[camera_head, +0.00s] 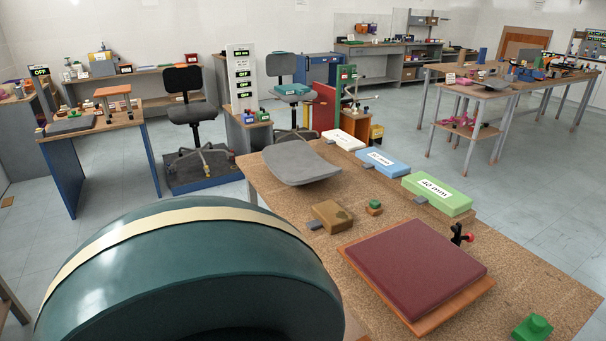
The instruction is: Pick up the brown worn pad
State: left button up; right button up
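The brown worn pad (332,216) is a small, thick brown block with a darker patch on its top. It lies on the cork-like top of the near workbench (535,275), left of the maroon pad. A small grey tab (314,225) sticks out at its left side. Nothing covers the pad. Neither of my grippers shows in the head view, so their state and their distance from the pad are hidden.
A large dark teal rounded thing with a cream band (185,275) fills the lower left foreground. On the bench are a maroon pad on an orange board (415,262), a grey curved shell (300,165), blue (382,162) and green (437,193) blocks, and a small green-topped piece (374,207).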

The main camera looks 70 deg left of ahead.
aim_at(328, 215)
jog(key=u, duration=1.95)
jog(key=z, duration=0.55)
jog(key=j+z, duration=0.25)
jog(key=z, duration=0.15)
jog(key=j+z, duration=0.6)
jog(key=z, duration=0.15)
jog(key=k+j+z, duration=0.15)
jog(key=j, duration=0.2)
jog(key=j+z, duration=0.15)
jog(key=j, duration=0.2)
jog(key=k+j+z, duration=0.2)
jog(key=j, duration=0.15)
